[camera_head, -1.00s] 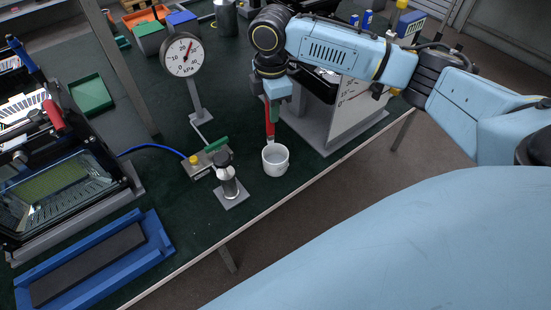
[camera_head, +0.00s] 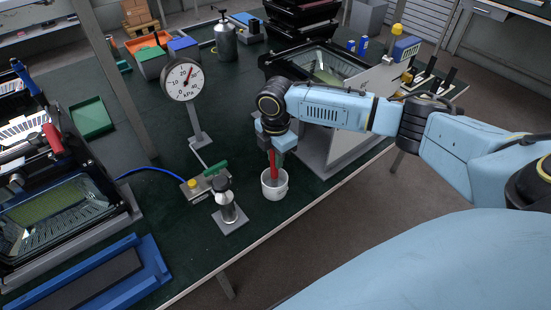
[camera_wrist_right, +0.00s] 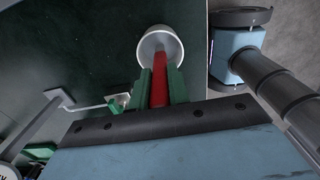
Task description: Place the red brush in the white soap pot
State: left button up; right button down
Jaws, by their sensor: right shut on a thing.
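The red brush (camera_head: 272,165) is upright in the head view, its lower end inside the mouth of the white soap pot (camera_head: 283,190). The pot stands on the dark green bench near its front edge. My right gripper (camera_head: 273,152) is above the pot, shut on the upper part of the brush. In the right wrist view the red brush (camera_wrist_right: 159,88) runs between the green fingers of the gripper (camera_wrist_right: 160,86) into the white pot (camera_wrist_right: 146,42). Whether the brush touches the pot's bottom is hidden. My left gripper is not in view.
A dispenser bottle (camera_head: 228,205) on a grey plate and a valve block (camera_head: 196,188) stand just left of the pot. A pressure gauge (camera_head: 184,79) on a post rises behind them. A pale housing stand (camera_head: 343,148) is close on the right.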

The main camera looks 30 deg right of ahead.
jog(key=shift+f, duration=0.3)
jog(key=shift+f, duration=0.2)
jog(key=c, duration=1.3)
grip_release()
notch_tip(320, 180, up, 12)
jog(key=shift+r+p, duration=0.25)
jog(key=shift+p, duration=0.3)
jog(key=shift+f, duration=0.1)
